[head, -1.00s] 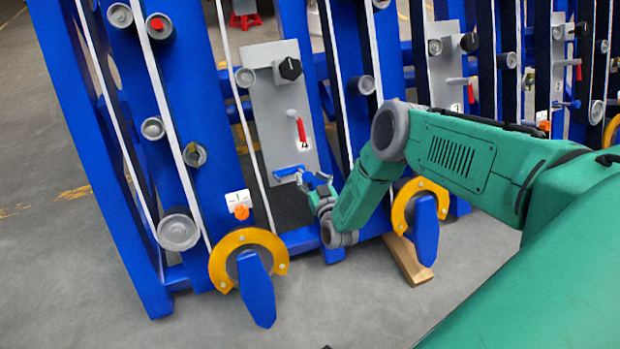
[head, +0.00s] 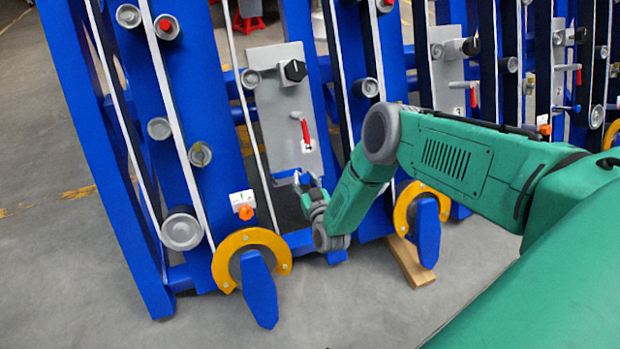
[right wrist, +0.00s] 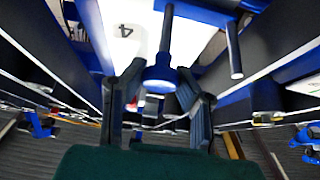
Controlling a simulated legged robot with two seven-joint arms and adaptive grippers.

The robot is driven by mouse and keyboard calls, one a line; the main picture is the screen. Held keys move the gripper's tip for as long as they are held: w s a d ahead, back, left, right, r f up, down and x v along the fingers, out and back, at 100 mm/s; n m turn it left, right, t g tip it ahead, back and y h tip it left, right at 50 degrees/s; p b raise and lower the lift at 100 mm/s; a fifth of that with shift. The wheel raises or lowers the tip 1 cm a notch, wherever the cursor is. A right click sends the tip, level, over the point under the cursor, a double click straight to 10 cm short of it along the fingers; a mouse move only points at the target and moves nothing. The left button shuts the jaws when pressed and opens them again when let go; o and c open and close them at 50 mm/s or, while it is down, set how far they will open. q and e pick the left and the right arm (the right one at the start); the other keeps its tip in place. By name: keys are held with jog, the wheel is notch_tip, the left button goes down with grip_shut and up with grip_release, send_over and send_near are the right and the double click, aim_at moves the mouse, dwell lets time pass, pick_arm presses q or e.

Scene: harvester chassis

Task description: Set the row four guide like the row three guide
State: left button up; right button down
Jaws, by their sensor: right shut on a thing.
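The row four guide is a blue handle with a round end (right wrist: 160,78) below a grey plate (head: 280,110) marked 4. In the right wrist view the handle stands between the fingers of my right gripper (right wrist: 158,90), which is shut on it. In the head view the right gripper (head: 306,183) is at the plate's lower edge, and the handle is mostly hidden there. A farther plate has a blue handle (head: 566,108) pointing sideways. My left gripper is out of view.
The plate bears a black knob (head: 293,70) and a red-tipped lever (head: 305,130). Blue frame posts (head: 200,110) with rollers and white belts flank it closely. Yellow-ringed blue paddles (head: 260,288) sit below. Open grey floor lies in front.

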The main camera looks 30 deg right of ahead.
jog(key=shift+a, duration=0.4)
jog(key=c, duration=1.2)
grip_release()
jog(key=shift+w+f, duration=0.1)
jog(key=shift+w, duration=0.05)
jog(key=shift+d, duration=0.15)
jog(key=shift+s, duration=0.3)
jog(key=v, duration=1.1)
jog(key=shift+s, duration=0.2)
jog(key=shift+f, duration=0.15)
